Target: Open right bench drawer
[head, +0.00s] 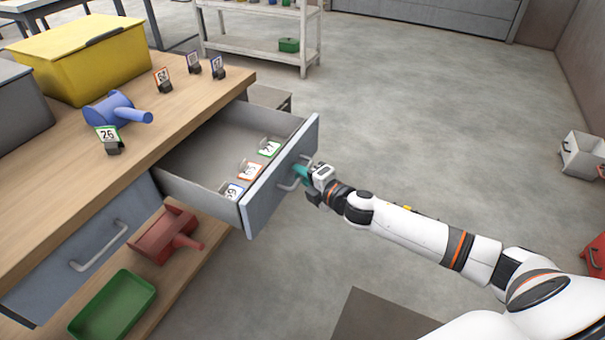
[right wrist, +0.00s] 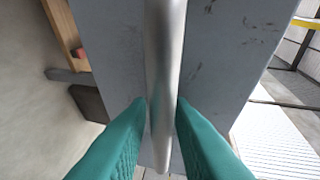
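The right bench drawer (head: 216,150) is pulled well out of the wooden bench (head: 180,92). Its grey front panel (head: 282,176) faces right, and its inside is visible. Three numbered cards in holders lie in it, along the front. My right gripper (head: 301,175) is at the drawer's handle (head: 287,186). In the right wrist view the teal fingers of the right gripper (right wrist: 162,104) lie on both sides of the metal handle bar (right wrist: 164,50), close against it. My left gripper is not in view.
On the bench top stand a yellow bin (head: 85,62), a blue scoop (head: 112,112) and several numbered cards. A closed left drawer (head: 85,250) is nearer. A red scoop (head: 160,238) and green tray (head: 113,305) sit on the lower shelf. The floor at right is mostly clear.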

